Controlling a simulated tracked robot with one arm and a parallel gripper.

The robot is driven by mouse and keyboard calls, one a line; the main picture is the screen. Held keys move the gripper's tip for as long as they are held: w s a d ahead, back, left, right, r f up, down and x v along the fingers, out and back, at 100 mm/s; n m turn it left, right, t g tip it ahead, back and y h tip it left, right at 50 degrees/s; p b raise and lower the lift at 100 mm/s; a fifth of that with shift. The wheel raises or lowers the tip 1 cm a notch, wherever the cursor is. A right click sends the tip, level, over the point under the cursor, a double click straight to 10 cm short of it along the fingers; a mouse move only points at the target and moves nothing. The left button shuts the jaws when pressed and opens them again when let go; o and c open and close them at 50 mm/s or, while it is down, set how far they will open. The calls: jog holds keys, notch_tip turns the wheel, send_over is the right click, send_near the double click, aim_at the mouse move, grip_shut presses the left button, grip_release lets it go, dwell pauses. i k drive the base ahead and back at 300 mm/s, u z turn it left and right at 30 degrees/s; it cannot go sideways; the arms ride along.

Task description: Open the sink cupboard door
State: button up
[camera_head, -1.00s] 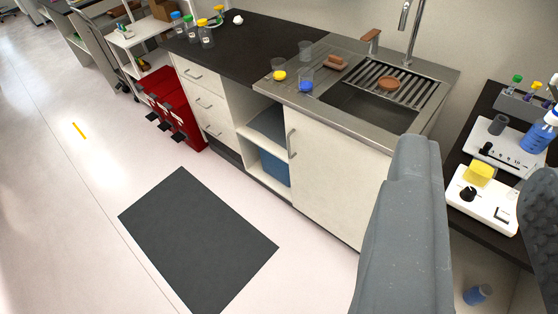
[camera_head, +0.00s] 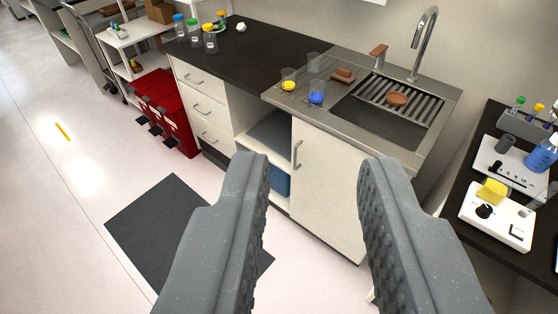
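The sink cupboard door (camera_head: 322,190) is a cream panel under the steel sink, and it looks closed. Its upright grey bar handle (camera_head: 298,154) is at the door's upper left edge. My gripper (camera_head: 312,172) is open in the foreground, with its two grey ridged fingers wide apart. The handle and most of the door show between the fingers, farther off. Nothing is between the fingers, and they do not appear to touch the door. The left finger hides part of the open shelves beside the door.
Open shelves with a blue bin (camera_head: 279,181) are left of the door, then drawers (camera_head: 203,104) and red bins (camera_head: 165,112). A dark mat (camera_head: 150,225) lies on the floor. A dark bench with instruments (camera_head: 497,215) stands at the right.

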aim_at(326, 167)
jog(key=u, duration=0.05)
jog(key=i, duration=1)
jog(key=z, duration=0.05)
